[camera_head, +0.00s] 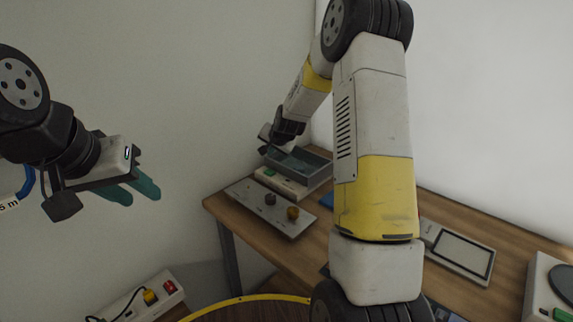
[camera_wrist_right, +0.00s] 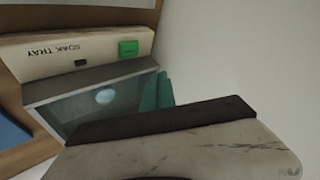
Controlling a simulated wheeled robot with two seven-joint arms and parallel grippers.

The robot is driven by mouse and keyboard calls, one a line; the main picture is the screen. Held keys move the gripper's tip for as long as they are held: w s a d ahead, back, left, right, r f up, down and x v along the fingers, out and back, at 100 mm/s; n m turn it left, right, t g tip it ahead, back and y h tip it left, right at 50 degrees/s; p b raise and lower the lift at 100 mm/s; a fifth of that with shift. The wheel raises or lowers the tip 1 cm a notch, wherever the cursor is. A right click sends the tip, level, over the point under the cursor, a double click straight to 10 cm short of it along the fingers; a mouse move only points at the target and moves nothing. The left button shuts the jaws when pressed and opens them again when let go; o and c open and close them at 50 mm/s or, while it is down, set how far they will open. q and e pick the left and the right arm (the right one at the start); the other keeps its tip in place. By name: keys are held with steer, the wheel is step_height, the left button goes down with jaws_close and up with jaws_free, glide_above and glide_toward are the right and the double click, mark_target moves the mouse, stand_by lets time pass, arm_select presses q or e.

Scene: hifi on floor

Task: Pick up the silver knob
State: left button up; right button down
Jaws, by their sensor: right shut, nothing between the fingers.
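My right gripper (camera_head: 266,150) is over the back left of the soak tray, away from both knobs. In the right wrist view its teal fingers (camera_wrist_right: 156,92) are shut and empty beside the tray (camera_wrist_right: 60,90). A pale round spot (camera_wrist_right: 105,97) shows in the tray; I cannot tell whether it is an object or a reflection. My left gripper (camera_head: 138,188) is open and empty, left of the desk.
The soak tray (camera_head: 314,162) has a green button (camera_wrist_right: 128,48) on its front. A scale-like device (camera_head: 459,252) lies at the right of the desk (camera_head: 262,246). A power strip (camera_head: 150,300) lies low at the left. My right arm hides the desk's middle.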

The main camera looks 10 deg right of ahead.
mark_target(299, 167)
steer(key=c, duration=1.8)
jaws_free()
steer(key=o, duration=0.3)
steer(key=shift+w+d+f, duration=0.1)
steer(key=shift+w, duration=0.1)
steer(key=o, duration=0.8)
steer(key=d+g, duration=0.1)
steer(key=d+f+n+g, duration=0.1)
steer(key=w+d+n+g, duration=0.1)
steer(key=shift+f, duration=0.25)
steer(key=shift+c, duration=0.2)
steer(key=s+d+g+h, duration=0.1)
steer(key=d+g+h, duration=0.15)
steer(key=d, duration=0.45)
steer(key=shift+n+g, duration=0.25)
steer(key=shift+n, duration=0.05)
steer(key=shift+x, duration=3.8)
